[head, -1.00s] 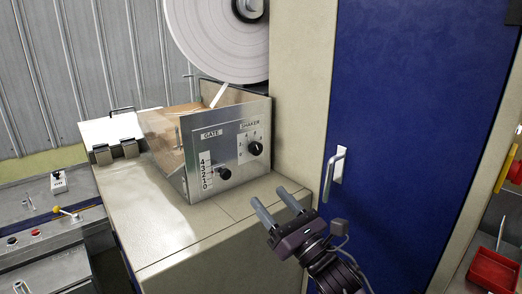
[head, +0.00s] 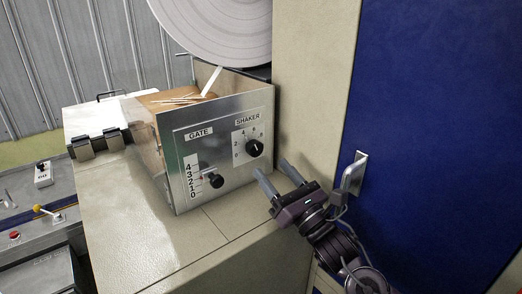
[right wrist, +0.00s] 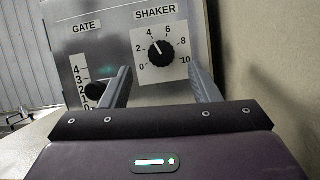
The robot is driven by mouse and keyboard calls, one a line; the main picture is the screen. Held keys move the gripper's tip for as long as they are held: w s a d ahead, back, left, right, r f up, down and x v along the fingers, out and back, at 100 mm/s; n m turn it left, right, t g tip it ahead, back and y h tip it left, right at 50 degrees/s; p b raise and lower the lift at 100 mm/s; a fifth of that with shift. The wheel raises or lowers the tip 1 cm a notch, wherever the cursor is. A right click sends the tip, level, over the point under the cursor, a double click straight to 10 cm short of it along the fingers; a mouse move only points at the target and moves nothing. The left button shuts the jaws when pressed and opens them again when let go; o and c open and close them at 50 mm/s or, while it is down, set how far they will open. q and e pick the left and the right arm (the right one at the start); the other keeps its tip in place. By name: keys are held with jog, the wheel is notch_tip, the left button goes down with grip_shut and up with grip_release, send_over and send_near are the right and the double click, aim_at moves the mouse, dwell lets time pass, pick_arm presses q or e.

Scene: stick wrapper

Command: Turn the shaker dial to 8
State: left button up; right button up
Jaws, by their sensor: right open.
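The shaker dial (head: 255,148) is a round black knob at the upper right of a metal panel (head: 222,130), below the label SHAKER. It also shows in the right wrist view (right wrist: 160,54), on a white scale from 0 to 10. Its white mark points up and slightly left, near 4. My right gripper (head: 271,167) is open and empty, just in front of and below the dial in the head view. In the right wrist view its fingers (right wrist: 158,68) stand on either side of the dial, with no contact visible. My left gripper is not in view.
The black gate knob (head: 215,181) sits lower left on the same panel, beside a 0 to 4 scale. The box stands on a beige cabinet (head: 130,215). A blue door (head: 440,130) with a metal handle (head: 352,172) is close at the right. A large white reel (head: 220,30) hangs above.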

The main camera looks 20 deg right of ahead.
aim_at(257, 151)
jog(key=p+x, duration=0.2)
jog(key=x, duration=0.3)
jog(key=shift+w, duration=0.4)
jog(key=shift+w+a+r, duration=0.15)
jog(key=shift+w, duration=0.1)
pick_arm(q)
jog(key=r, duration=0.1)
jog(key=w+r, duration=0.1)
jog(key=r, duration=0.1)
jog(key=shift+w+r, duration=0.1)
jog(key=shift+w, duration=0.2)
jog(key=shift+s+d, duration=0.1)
pick_arm(e)
jog(key=shift+c, duration=0.4)
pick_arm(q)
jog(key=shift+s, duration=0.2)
pick_arm(e)
jog(key=c, duration=0.9)
